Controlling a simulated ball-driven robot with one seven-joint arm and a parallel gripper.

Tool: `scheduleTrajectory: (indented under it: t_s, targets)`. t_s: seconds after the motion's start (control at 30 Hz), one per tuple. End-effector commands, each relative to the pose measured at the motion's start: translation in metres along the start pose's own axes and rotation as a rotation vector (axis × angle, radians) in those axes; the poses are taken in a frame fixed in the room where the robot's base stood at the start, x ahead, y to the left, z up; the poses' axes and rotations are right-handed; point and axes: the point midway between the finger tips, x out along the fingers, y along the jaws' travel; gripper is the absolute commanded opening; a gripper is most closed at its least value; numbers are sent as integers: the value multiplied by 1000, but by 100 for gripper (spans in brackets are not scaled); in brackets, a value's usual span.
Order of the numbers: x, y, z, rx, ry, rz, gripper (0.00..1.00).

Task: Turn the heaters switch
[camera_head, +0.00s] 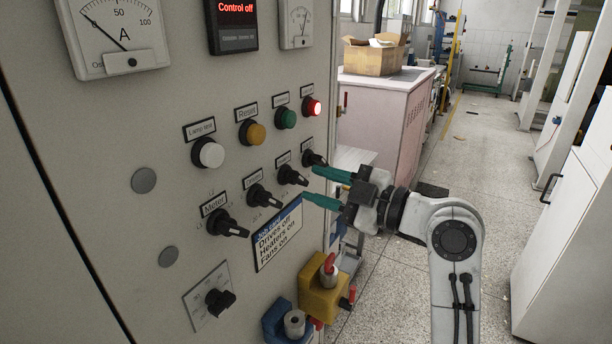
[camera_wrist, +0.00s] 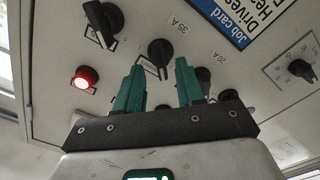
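A row of black rotary switches runs across the grey panel in the head view: Meter (camera_head: 222,223), a second switch (camera_head: 263,196), a third switch (camera_head: 292,175) and a far switch (camera_head: 314,158). Labels above the last three are too small to read surely, so I cannot tell which is heaters. My gripper (camera_head: 311,184) is open, with teal fingers pointing at the panel near the third switch. In the wrist view the gripper (camera_wrist: 160,64) frames a black knob (camera_wrist: 160,51) between and beyond its fingertips. Contact is not visible.
A job card (camera_head: 278,235) reads drives off, heaters on, fans on. The red lamp (camera_head: 311,107) is lit above the switches. Open floor lies to the right.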

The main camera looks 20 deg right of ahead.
Motion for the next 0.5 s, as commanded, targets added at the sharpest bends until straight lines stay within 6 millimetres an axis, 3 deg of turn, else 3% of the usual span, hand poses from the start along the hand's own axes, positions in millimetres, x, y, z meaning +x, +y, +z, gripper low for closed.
scheduleTrajectory:
  t_s: [0.2, 0.5]
  targets:
    - [27, 0, 0, 1, -1, -1, 38]
    - [34, 0, 0, 0, -2, 0, 38]
